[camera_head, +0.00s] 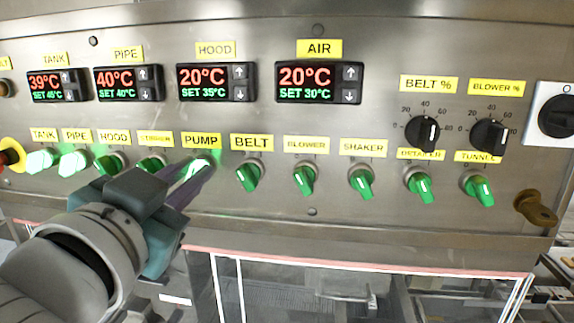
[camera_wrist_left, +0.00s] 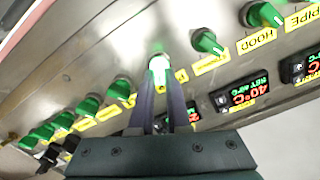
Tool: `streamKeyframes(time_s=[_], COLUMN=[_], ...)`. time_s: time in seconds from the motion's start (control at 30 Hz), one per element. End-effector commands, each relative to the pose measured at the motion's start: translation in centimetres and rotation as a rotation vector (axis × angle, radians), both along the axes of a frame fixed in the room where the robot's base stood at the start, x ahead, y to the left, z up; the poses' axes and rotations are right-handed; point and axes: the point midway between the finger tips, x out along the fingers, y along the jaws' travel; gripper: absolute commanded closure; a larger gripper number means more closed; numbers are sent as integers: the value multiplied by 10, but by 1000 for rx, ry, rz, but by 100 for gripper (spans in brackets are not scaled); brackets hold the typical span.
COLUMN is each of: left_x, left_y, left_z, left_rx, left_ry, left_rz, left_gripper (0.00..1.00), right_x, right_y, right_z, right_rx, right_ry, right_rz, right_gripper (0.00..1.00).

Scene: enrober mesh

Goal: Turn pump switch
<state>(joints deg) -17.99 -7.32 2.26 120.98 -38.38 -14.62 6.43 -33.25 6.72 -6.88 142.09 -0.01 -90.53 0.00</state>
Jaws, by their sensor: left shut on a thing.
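The pump switch (camera_head: 199,165) is a knob on the steel control panel, below the yellow PUMP label (camera_head: 202,141). It glows bright whitish green. My left gripper (camera_head: 190,183) reaches up to it from the lower left, with its purple-grey fingers closed around the knob. In the left wrist view, the glowing pump switch (camera_wrist_left: 158,67) sits between the tips of my left gripper's fingers (camera_wrist_left: 160,88). The fingers hide part of the knob, so its exact angle is hard to read. My right gripper is not in view.
The stirrer switch (camera_head: 151,163) is close on the left. The tank switch (camera_head: 40,161) and pipe switch (camera_head: 72,163) are lit. Temperature displays (camera_head: 217,82) sit above. A brown key-like handle (camera_head: 536,208) sticks out at right.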

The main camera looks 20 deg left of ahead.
Motion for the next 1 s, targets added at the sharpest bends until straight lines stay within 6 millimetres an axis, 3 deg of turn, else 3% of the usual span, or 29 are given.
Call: streamKeyframes(time_s=[0.77,0.8,1.0], left_x=[1,1,0], left_y=[0,0,0], left_z=[-2,-2,-2], left_rx=[107,107,107], left_ry=[31,31,30], left_rz=[1,1,2], left_gripper=[100,83,60], right_x=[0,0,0], right_y=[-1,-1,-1], right_z=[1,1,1], right_rx=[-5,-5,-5], right_ry=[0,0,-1], right_rz=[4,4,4], right_gripper=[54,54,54])
